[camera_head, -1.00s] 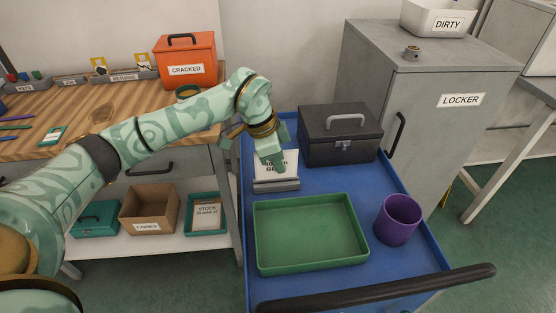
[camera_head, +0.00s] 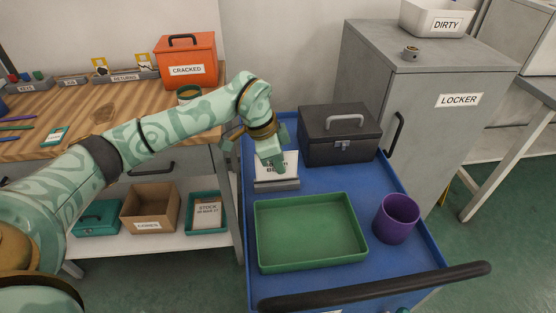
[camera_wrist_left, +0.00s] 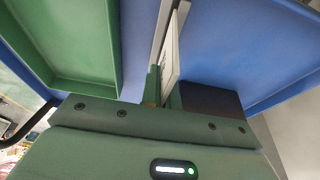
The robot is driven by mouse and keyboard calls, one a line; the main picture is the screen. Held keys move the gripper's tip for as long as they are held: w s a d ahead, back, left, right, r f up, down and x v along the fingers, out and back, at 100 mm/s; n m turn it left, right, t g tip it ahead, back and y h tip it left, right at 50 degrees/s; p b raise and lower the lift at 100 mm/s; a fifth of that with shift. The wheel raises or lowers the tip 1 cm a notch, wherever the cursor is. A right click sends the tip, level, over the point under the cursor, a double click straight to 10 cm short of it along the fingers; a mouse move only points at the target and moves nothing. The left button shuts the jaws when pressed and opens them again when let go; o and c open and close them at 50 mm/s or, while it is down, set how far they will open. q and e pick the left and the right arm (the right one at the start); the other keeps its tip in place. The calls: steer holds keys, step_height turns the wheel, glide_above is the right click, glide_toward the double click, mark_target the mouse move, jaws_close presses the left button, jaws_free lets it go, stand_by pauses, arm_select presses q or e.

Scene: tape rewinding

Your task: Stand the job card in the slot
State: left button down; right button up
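The job card (camera_head: 291,162) is white with dark print and stands nearly upright at the slot of a grey holder (camera_head: 276,185) on the blue cart. My left gripper (camera_head: 271,160) is at the card, and its finger covers part of the print. In the left wrist view the card (camera_wrist_left: 177,45) shows edge-on between the green fingers (camera_wrist_left: 168,88), which are closed on it. The grey holder (camera_wrist_left: 158,30) runs along beside it there. How deep the card sits in the slot is hard to tell. My right gripper is not in view.
A green tray (camera_head: 262,265) lies in front of the holder, with a purple cup (camera_head: 397,218) to its right. A dark toolbox (camera_head: 340,135) stands behind on the right. The blue cart (camera_head: 380,265) has a raised rim and a black handle (camera_head: 375,287).

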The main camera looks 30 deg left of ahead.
arm_select(q)
steer(key=shift+f+p, duration=0.1)
steer(key=shift+p, duration=0.25)
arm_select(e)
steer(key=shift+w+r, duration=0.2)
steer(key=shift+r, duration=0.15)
arm_select(q)
steer(key=shift+f, duration=1)
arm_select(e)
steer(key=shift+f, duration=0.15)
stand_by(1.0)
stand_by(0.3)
arm_select(q)
steer(key=c, duration=1.1)
jaws_free()
step_height(320, 180, up, 8)
steer(key=p, duration=0.6)
steer(key=shift+r+p, duration=0.1)
steer(key=shift+p, duration=0.25)
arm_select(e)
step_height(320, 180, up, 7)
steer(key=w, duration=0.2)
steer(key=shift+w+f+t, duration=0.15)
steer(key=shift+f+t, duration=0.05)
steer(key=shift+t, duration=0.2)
